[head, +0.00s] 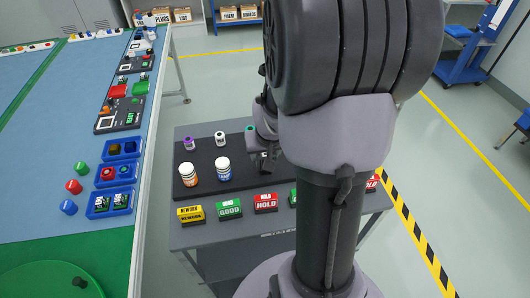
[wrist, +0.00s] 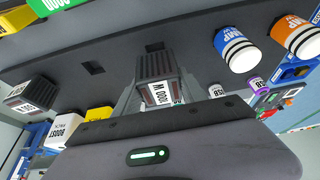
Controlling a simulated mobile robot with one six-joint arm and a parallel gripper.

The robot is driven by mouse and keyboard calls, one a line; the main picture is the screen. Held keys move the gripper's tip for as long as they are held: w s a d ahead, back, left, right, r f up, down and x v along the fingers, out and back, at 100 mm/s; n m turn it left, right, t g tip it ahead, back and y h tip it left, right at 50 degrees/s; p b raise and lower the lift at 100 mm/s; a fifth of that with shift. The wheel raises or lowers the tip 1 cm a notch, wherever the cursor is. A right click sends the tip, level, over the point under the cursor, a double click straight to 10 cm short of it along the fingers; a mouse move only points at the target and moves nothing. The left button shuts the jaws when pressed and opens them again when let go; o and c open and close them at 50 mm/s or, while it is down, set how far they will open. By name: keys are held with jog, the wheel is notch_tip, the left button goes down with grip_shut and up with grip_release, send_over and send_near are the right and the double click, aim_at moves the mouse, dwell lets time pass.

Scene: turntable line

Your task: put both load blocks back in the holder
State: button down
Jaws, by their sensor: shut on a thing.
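In the wrist view my gripper (wrist: 160,88) is shut on a dark grey load block (wrist: 152,66) with a white "1000 W" label. The other load block (wrist: 30,93), dark with a similar label, stands at the left of the wrist view, apart from my gripper. A dark board (wrist: 120,45), perhaps the holder, has square openings, one of them empty beside the held block. Whether the held block touches the board I cannot tell. In the head view my gripper (head: 262,153) is over the right part of the dark board (head: 205,165), partly hidden by my arm.
An orange-labelled bottle (head: 189,175) and a blue-labelled bottle (head: 223,169) stand on the board, with smaller vials behind. Coloured sign blocks, including a green one (head: 228,209) and a red one (head: 265,203), line the cart's front. A blue workbench (head: 60,130) lies left.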

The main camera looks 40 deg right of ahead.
jog(key=shift+f+b, duration=1.35)
jog(key=shift+b, duration=0.05)
dwell(0.3)
jog(key=c, duration=0.6)
grip_release()
jog(key=p+v, duration=0.7)
jog(key=v, duration=1.1)
jog(key=s+a+r+y+b, duration=0.1)
jog(key=s+a, duration=0.1)
jog(key=a, duration=0.6)
jog(key=s+a+r+n+t+y+b, duration=0.1)
jog(key=s+a+r+y, duration=0.1)
jog(key=a, duration=0.5)
jog(key=s+a+r+n+y, duration=0.1)
jog(key=s+a, duration=0.1)
jog(key=a, duration=0.6)
jog(key=shift+a+r+t+b, duration=0.25)
jog(key=shift+a+t+b, duration=0.05)
jog(key=shift+t+b, duration=0.1)
jog(key=shift+d, duration=0.1)
